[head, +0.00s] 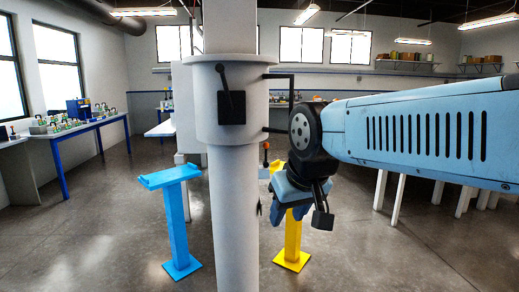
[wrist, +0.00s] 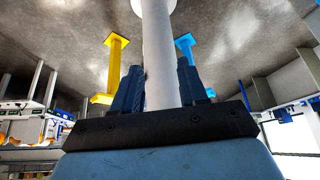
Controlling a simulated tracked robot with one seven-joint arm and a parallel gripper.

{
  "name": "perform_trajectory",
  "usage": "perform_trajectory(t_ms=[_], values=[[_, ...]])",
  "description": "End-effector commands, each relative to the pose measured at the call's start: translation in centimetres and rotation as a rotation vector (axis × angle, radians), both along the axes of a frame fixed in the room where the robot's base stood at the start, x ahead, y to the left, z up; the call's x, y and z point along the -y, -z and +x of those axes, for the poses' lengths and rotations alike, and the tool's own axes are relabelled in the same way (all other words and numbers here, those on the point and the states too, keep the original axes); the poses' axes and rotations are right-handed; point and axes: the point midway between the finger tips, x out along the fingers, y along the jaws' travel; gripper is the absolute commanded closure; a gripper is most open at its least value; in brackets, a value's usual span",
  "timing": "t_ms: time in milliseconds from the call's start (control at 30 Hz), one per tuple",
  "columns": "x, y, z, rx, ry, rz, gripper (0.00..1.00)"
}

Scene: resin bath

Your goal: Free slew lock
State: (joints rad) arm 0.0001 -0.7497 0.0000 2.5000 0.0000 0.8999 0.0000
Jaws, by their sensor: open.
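A thick pale grey column (head: 232,215) stands close in front of me with a wide collar (head: 208,125) around it. On the collar's front is a black square plate (head: 231,108) with a black lever (head: 223,78) pointing up and slightly left; it looks like the slew lock. My gripper (head: 284,203) is right of the column, below the collar, and partly overlaps the yellow stand in the picture. In the wrist view my gripper (wrist: 160,80) has its fingers apart, with the column (wrist: 159,50) seen between them. I cannot tell whether they touch it.
A small lever with an orange knob (head: 266,147) and a black bracket (head: 292,88) show right of the column. A blue stand (head: 177,215) is left, a yellow stand (head: 293,240) right. A blue-legged bench (head: 75,130) lines the left wall. Floor between is clear.

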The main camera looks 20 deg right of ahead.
Motion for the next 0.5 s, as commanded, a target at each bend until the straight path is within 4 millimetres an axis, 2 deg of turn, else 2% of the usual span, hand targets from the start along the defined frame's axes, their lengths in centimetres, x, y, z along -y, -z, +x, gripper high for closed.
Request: perform_trajectory(t_ms=[333,500], values=[[0.00,0.00,-0.01,0.000,0.000,0.000,0.57],[-0.10,-0.06,0.43,-0.012,0.022,0.014,0.44]])
